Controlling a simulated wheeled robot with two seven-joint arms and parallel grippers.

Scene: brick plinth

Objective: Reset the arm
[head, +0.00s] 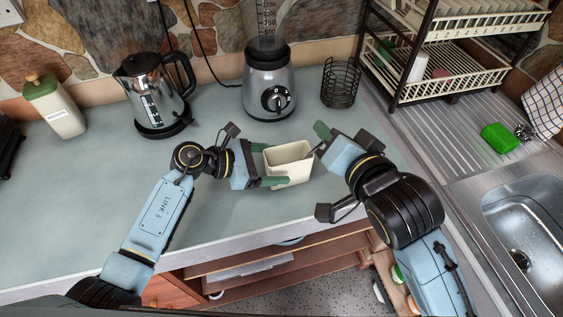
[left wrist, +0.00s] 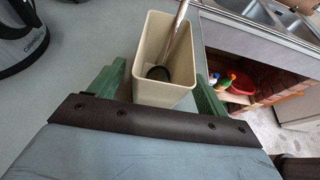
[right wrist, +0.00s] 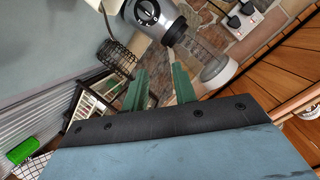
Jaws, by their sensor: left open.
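A cream rectangular container (head: 290,165) stands on the counter near its front edge. It also shows in the left wrist view (left wrist: 150,93), with a metal-handled utensil (left wrist: 178,40) inside it. My left gripper (head: 266,165) is open, its green fingers on either side of the container's near end; whether they touch it I cannot tell. In the left wrist view, the fingers (left wrist: 158,90) flank the container with room around it. My right gripper (head: 322,132) is to the right of the container, above the counter. In the right wrist view, its fingers (right wrist: 160,88) are apart with nothing between them.
A kettle (head: 155,90), a green-and-cream bottle (head: 55,108), a blender (head: 269,88) and a black wire basket (head: 341,84) stand along the back. A dish rack (head: 440,75) and sink (head: 530,215) are at the right. The left front counter is clear.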

